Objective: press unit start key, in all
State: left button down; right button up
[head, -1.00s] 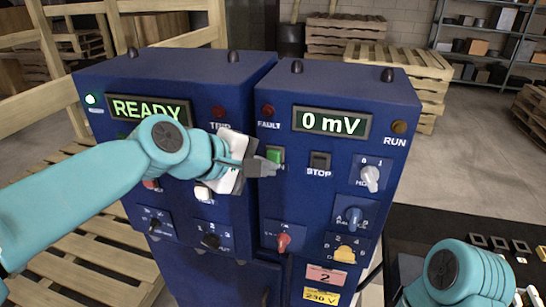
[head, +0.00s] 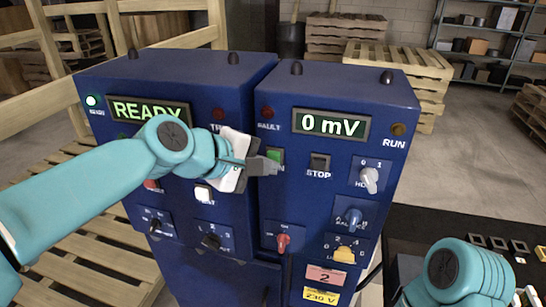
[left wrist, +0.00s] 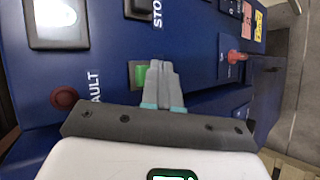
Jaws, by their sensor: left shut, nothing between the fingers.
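The blue unit on the right (head: 335,88) has a green key (head: 276,155) beside the black STOP key (head: 319,161). The green key's label is mostly hidden. My left gripper (head: 274,166) is shut and empty, its tips at the lower part of the green key. In the left wrist view the closed fingertips (left wrist: 157,66) overlap the edge of the green key (left wrist: 141,76); I cannot tell whether they touch it. My right arm shows at bottom right, but its fingers are out of view. The unit's display (head: 331,123) reads 0 mV and its RUN lamp (head: 399,129) looks dark amber.
The left blue unit (head: 170,72) has a display (head: 150,111) reading READY and a lit lamp (head: 91,101). Below the STOP key are a HV switch (head: 369,178), a blue knob (head: 353,217), a yellow knob (head: 345,254) and a red switch (head: 283,242). Pallets stand behind.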

pick_arm(q)
jog(key=shift+w+d+p, duration=0.15)
jog(key=shift+w+p, duration=0.2)
jog(key=shift+w, duration=0.1)
dwell(0.9)
jog(key=shift+s, duration=0.1)
jog(key=shift+s+a+b, duration=0.3)
jog(key=shift+s+b, duration=0.15)
jog(key=shift+s, duration=0.35)
jog(key=shift+s+a+b, duration=0.25)
jog(key=shift+s, duration=0.55)
jog(key=shift+s+a+b, duration=0.3)
jog(key=shift+s, duration=0.45)
jog(key=shift+s+a+b, duration=0.25)
jog(key=shift+s, duration=0.55)
